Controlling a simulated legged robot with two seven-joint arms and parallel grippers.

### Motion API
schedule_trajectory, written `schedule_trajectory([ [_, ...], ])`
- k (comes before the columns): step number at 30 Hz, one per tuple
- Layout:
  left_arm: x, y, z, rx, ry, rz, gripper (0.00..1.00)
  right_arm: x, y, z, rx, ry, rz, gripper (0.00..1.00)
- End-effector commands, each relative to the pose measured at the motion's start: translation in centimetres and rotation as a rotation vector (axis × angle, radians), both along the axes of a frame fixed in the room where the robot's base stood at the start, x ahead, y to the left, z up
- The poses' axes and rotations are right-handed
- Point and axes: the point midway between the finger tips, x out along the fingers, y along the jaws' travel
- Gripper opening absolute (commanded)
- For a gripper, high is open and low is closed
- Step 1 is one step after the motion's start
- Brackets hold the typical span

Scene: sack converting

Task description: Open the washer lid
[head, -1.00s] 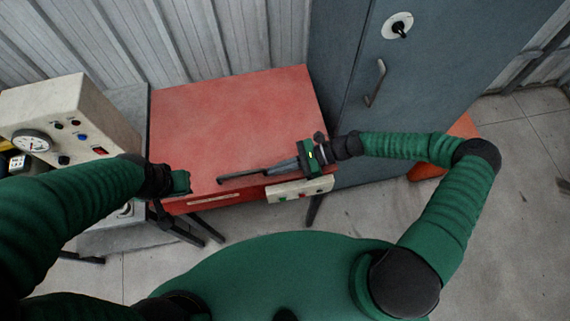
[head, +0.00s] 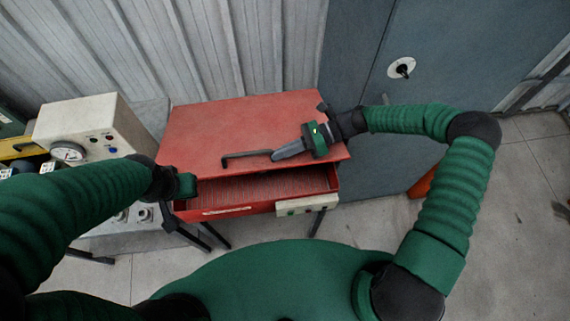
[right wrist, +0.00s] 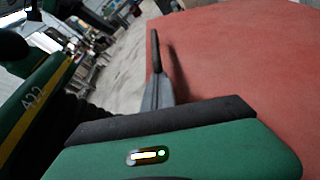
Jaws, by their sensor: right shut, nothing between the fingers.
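The washer is a red box whose flat red lid (head: 235,125) stands partly raised at its front edge. A gap below shows the ribbed inside of the red body (head: 262,188). A dark bar handle (head: 245,156) sits near the lid's front edge. My right gripper (head: 276,155) is shut with nothing between its fingers, its tips at the handle's right end, low over the lid. In the right wrist view, the shut fingers (right wrist: 152,95) point along the dark handle (right wrist: 155,50). My left gripper (head: 172,215) is by the washer's front left corner; its fingers are unclear.
A pale control box with a gauge (head: 85,130) stands left of the washer. A grey-blue cabinet (head: 440,75) stands behind and to the right. A pale button panel (head: 307,204) is on the washer's front right. Open concrete floor (head: 525,200) lies at the right.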

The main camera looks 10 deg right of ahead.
Motion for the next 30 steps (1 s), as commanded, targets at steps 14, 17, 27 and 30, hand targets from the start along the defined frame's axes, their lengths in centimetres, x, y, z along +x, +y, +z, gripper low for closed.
schedule_trajectory([
  [14, 0.0, 0.0, 1.9, 0.0, 0.0, 0.0, 0.0, 3.2, -0.2, 5.5, 0.004, 0.015, 0.002, 0.0],
  [17, 0.0, 0.0, 1.9, 0.0, 0.0, 0.0, 0.0, 3.3, -0.2, 5.5, 0.005, 0.016, 0.001, 0.0],
  [27, 0.0, 0.0, 1.8, 0.0, 0.0, 0.0, 0.0, 3.3, -0.2, 5.5, 0.004, 0.015, 0.001, 0.0],
  [30, 0.0, 0.0, 1.1, 0.0, 0.0, 0.0, 0.0, 3.4, -0.3, 6.3, 0.003, 0.014, 0.002, 0.0],
])
